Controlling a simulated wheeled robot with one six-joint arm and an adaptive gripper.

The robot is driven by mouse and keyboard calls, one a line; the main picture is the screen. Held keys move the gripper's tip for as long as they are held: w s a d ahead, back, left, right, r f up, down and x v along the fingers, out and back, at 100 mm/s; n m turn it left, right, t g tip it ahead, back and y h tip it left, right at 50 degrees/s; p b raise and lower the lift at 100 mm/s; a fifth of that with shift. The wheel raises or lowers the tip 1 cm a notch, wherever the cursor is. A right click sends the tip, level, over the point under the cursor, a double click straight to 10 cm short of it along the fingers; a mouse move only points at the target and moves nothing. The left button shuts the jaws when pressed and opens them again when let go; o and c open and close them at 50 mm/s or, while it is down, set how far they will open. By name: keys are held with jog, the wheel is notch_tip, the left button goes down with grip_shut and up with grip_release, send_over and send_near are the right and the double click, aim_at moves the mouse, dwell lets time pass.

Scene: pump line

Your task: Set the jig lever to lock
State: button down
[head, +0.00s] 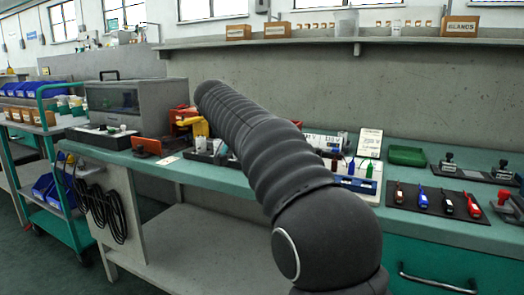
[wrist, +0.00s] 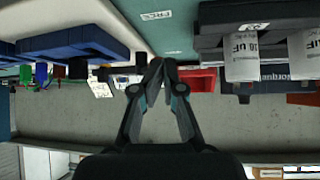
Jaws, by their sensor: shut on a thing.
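My gripper (wrist: 161,64) shows in the wrist view, its two dark fingers drawn together over the teal bench top (wrist: 177,16). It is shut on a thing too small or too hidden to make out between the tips. In the head view my arm runs out over the bench and hides my gripper. No part there is clearly the jig lever. A red-handled device (head: 505,197) stands at the right edge of the bench, partly cut off, and may be the jig; my arm is well to its left.
A grey machine (head: 138,97) stands at the left. In the wrist view, white-labelled cylinders (wrist: 241,60) and a red bin (wrist: 196,80) are close right of the fingers.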

jog(key=shift+s+d+f, duration=0.1)
jog(key=shift+s, duration=0.4)
jog(key=s, duration=0.2)
jog(key=a+b, duration=0.1)
jog(key=shift+s+r, duration=0.35)
jog(key=shift+s, duration=0.05)
jog(key=s+d+p+v, duration=0.1)
jog(key=d+v, duration=0.1)
jog(key=v, duration=0.8)
jog(key=shift+s, duration=0.15)
jog(key=shift+r, duration=0.15)
